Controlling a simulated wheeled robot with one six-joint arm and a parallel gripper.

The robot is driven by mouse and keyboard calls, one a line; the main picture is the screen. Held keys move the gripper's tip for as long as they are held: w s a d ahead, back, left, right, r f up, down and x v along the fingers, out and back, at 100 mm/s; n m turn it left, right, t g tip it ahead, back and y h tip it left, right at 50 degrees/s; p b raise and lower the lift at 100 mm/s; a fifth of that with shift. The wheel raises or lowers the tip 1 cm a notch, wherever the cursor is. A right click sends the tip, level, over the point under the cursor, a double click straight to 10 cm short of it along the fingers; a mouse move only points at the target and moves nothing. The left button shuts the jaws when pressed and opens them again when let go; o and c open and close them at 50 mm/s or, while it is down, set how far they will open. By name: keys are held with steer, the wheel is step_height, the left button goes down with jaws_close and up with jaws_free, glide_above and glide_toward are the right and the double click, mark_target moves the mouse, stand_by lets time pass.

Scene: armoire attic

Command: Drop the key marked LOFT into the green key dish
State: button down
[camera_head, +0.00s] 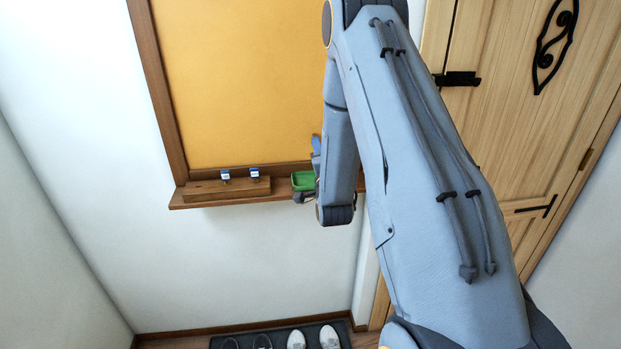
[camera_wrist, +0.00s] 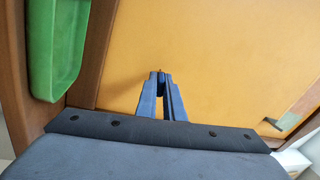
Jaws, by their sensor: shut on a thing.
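The green key dish (camera_head: 303,181) sits at the right part of the wooden ledge, partly hidden by my arm. In the wrist view the dish (camera_wrist: 58,42) is large at the upper left. My gripper (camera_wrist: 160,82) has its blue fingers closed together to the right of the dish, apart from it in the picture. Only a small dark sliver of the held thing shows at the fingertips; I take it for a key, and its marking is hidden. Two blue-and-white key tags (camera_head: 225,174) (camera_head: 254,172) stand at the wooden key block, their lettering too small to read.
The key block (camera_head: 205,191) stands on the ledge (camera_head: 190,205) below a framed yellow board (camera_head: 235,80). A wooden door (camera_head: 520,130) is at the right. Shoes (camera_head: 296,339) stand on a dark mat on the floor. Clear wall lies below the ledge.

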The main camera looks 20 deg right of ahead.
steer(key=shift+d+f+b, duration=0.15)
steer(key=shift+f+b, duration=1.4)
steer(key=shift+f, duration=1.45)
steer(key=c, duration=1.8)
jaws_free()
steer(key=b+v, duration=0.2)
steer(key=v, duration=0.6)
steer(key=shift+b, duration=0.35)
steer(key=shift+w+d+r, duration=0.1)
steer(key=shift+d+r, duration=0.1)
